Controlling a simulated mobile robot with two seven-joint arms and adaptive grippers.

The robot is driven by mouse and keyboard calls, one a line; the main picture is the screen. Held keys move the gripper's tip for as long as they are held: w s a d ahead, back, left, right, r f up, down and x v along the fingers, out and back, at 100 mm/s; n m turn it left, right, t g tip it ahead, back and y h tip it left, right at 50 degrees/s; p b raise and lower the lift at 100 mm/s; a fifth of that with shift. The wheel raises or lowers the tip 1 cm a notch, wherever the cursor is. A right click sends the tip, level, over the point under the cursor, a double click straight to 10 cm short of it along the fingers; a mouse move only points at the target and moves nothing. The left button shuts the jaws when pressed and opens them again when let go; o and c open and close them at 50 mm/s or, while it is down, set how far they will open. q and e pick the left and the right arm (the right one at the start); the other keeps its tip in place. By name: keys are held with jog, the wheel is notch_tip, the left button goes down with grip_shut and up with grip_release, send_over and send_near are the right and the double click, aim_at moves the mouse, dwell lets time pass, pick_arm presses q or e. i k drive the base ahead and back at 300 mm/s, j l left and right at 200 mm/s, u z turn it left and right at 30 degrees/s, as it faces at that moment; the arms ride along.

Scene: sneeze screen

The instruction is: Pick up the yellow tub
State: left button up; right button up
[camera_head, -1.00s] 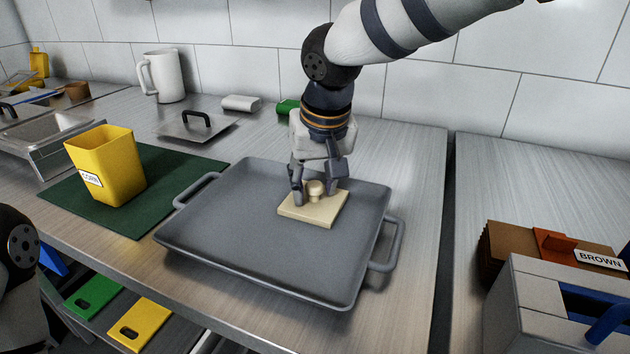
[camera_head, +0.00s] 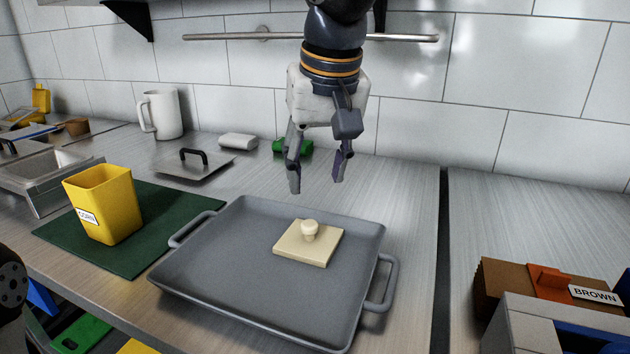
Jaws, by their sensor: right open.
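The yellow tub (camera_head: 112,212) stands upright and open-topped on a dark green mat (camera_head: 178,205) at the left. A white label reading "CORN" is on its side. My right gripper (camera_head: 319,185) is open and empty, raised above the grey tray's far edge, well to the right of the tub. A cream square lid with a round knob (camera_head: 305,252) lies in the grey tray (camera_head: 215,265), below the gripper and apart from it. My left gripper is not in view; only a dark part of my left arm shows at the lower left edge.
A white mug (camera_head: 163,115), a metal lid with a black handle (camera_head: 192,165), a white block (camera_head: 238,141) and a green item (camera_head: 292,147) stand behind the mat and tray. A steel pan (camera_head: 42,172) is at the left. A box labelled "BROWN" (camera_head: 540,285) is at the right.

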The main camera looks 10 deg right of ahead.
aim_at(104, 196)
jog(key=k, duration=1)
